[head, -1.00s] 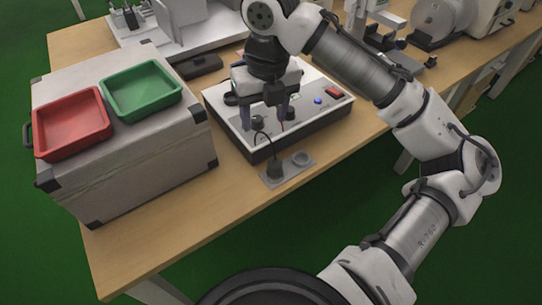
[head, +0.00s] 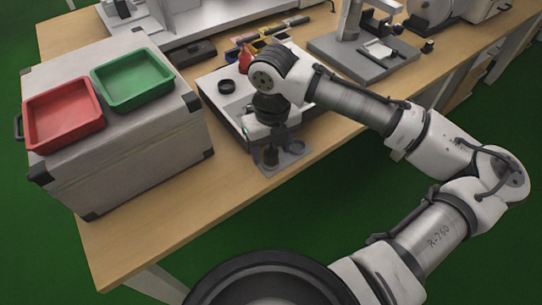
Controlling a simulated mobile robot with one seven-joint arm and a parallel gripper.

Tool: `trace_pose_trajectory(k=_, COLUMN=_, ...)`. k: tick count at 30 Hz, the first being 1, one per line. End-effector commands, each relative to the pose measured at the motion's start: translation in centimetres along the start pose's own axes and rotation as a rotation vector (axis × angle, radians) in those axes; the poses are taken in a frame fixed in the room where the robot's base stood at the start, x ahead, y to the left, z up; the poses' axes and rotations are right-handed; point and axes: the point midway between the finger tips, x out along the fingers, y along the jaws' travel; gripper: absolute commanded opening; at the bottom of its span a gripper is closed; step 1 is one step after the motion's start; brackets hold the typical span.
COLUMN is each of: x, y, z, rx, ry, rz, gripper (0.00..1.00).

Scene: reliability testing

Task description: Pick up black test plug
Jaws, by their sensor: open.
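The black test plug (head: 269,156) stands upright in a small grey holder plate (head: 292,162) at the front edge of the wooden table. An empty round socket of the holder is just right of it. My gripper (head: 273,147) points down, open, right over the plug; its fingers and wrist hide the plug's upper part. I cannot tell whether the fingers touch it. The tester box (head: 219,105), with a black ring-shaped part on top, is directly behind and partly hidden by my arm.
A grey case (head: 130,160) at left carries a red tray (head: 62,112) and a green tray (head: 133,78), both empty. Hand tools (head: 262,42) lie behind the tester. A grey-based stand (head: 350,62) is at the back right.

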Motion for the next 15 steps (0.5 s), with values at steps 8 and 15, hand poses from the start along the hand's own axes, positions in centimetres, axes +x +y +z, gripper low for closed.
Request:
trace_pose_trajectory(k=8, x=1.47, y=0.0, z=0.05, rx=0.001, ry=-0.001, rz=0.0, gripper=0.57)
trace_pose_trajectory(k=15, x=1.44, y=0.01, z=0.07, rx=0.001, ry=-0.001, rz=0.0, gripper=0.39)
